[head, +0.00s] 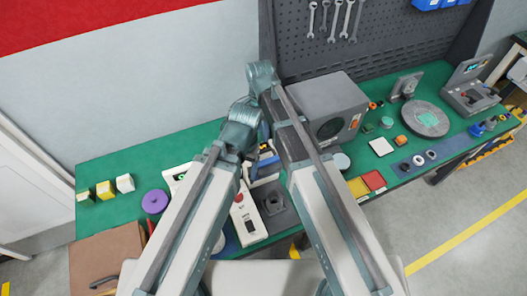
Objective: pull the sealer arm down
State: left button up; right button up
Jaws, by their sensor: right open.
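A white device with a red button (246,222) and a grey base (281,213) beside it stands on the green bench between my two arms. It may be the sealer, but I cannot make out its arm clearly. My right gripper (263,158) is partly visible, open, behind the crossing arm links and above the far side of this device. I cannot tell whether it touches anything. My left arm's links cover part of the bench to the left, and its gripper cannot be made out.
A purple disc (154,201) and small boxes (105,189) lie to the left. Red and yellow trays (366,186) and a round grey plate (426,118) are to the right.

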aim_at(265, 166)
jog(key=f+b, duration=0.2)
jog(key=f, duration=0.1)
jog(key=f+b, duration=0.5)
jog(key=f, duration=0.1)
jog(key=shift+s+d+b, duration=0.15)
jog(key=shift+s+b, duration=0.15)
jog(key=shift+s, duration=0.1)
jog(key=shift+r, duration=0.1)
grip_shut()
dwell(0.8)
